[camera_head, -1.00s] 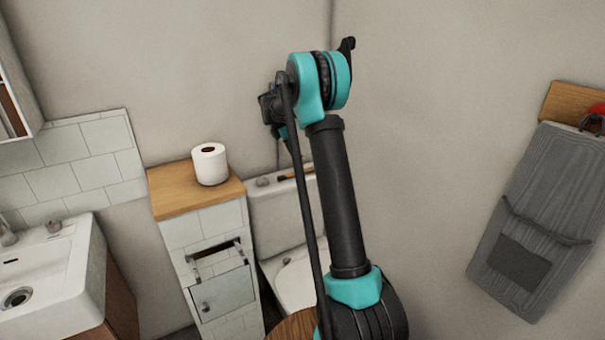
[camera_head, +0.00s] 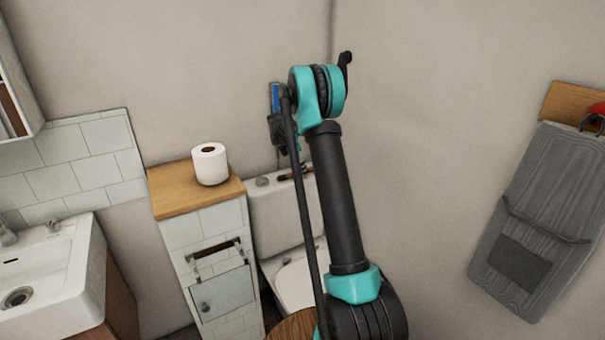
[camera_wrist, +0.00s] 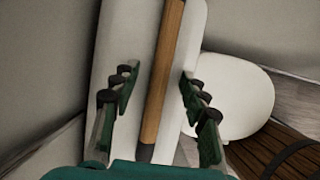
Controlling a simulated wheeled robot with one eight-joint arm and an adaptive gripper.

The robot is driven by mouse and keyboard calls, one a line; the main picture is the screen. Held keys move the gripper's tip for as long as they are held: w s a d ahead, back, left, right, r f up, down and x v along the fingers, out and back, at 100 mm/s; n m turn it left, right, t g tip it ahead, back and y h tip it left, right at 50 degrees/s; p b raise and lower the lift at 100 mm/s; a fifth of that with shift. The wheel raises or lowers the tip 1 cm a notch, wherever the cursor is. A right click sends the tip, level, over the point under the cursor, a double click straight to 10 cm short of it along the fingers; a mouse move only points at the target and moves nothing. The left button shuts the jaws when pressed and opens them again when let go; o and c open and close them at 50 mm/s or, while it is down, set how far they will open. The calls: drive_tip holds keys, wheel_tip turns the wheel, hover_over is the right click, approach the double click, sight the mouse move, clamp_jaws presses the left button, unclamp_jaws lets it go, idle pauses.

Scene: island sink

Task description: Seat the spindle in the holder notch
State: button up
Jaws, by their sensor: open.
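A wooden rod with a dark end, which looks like the spindle (camera_wrist: 163,85), lies on the white toilet cistern lid in the wrist view. In the head view a small part of it (camera_head: 285,178) shows on the lid, beside my arm. My gripper (camera_wrist: 159,78) is open, with one finger on each side of the rod and no visible contact. The height gap between fingers and rod is hard to judge. The holder (camera_head: 214,257) is on the front of the tiled cabinet, its notch too small to make out. In the head view my gripper is mostly hidden behind my arm.
A toilet paper roll (camera_head: 210,164) stands on the cabinet's wooden top (camera_head: 180,190). The cistern (camera_head: 277,220) stands right of the cabinet, close to the wall. A sink (camera_head: 55,270) is at the left.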

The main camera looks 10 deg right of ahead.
clamp_jaws()
drive_tip(key=shift+r, duration=0.1)
